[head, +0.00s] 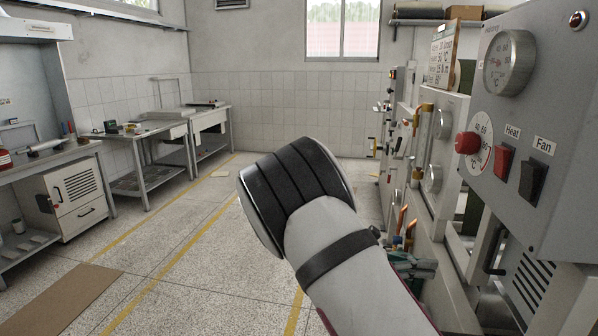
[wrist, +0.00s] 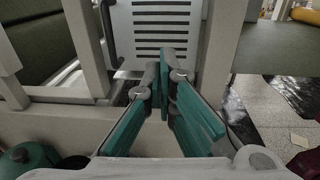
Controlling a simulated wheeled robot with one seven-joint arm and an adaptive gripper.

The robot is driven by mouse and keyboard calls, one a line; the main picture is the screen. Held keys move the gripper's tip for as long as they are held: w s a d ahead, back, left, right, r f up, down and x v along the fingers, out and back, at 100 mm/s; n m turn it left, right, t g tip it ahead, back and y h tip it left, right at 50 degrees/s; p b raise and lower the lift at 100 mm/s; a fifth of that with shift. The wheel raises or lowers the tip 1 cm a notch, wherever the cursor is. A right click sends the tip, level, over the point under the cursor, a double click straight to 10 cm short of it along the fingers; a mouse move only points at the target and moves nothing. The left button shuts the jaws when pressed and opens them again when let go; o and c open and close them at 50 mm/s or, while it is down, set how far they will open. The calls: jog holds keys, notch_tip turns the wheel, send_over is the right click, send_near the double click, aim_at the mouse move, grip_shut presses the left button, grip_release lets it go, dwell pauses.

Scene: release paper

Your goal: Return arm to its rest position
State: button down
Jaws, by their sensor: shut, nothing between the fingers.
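My gripper (wrist: 164,84) shows in the wrist view with its teal fingers brought together at the tips and nothing between them. It points toward a pale slotted panel (wrist: 166,30) behind a light frame. The distance between fingertips and panel is hard to judge. In the head view, my bent white and black arm fills the middle foreground, in front of the floor and left of the grey control panel (head: 562,110).
The control panel carries a red knob (head: 467,143), a red Heat switch (head: 505,162) and a black Fan switch (head: 533,180). Machines line the right side. Benches (head: 150,140) stand at the left. The speckled floor (head: 205,255) between is open, with a brown mat (head: 62,300).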

jog(key=s+d+r+m+y, duration=0.1)
jog(key=s+r+m+y, duration=0.1)
jog(key=s+m+y, duration=0.4)
jog(key=s+r+m+y, duration=0.2)
jog(key=s+r+y, duration=0.1)
jog(key=s+y, duration=0.3)
jog(key=s+a+r+m+t+y, duration=0.2)
jog(key=s+a+r+m+t, duration=0.1)
jog(key=s, duration=0.4)
jog(key=s+a+r+m+t+y, duration=0.3)
jog(key=s+a+m+t, duration=0.1)
jog(key=s, duration=0.3)
jog(key=shift+s+a+r+m, duration=0.25)
jog(key=shift+a+r+m, duration=0.15)
jog(key=shift+m, duration=0.2)
jog(key=shift+w, duration=0.1)
dwell(0.4)
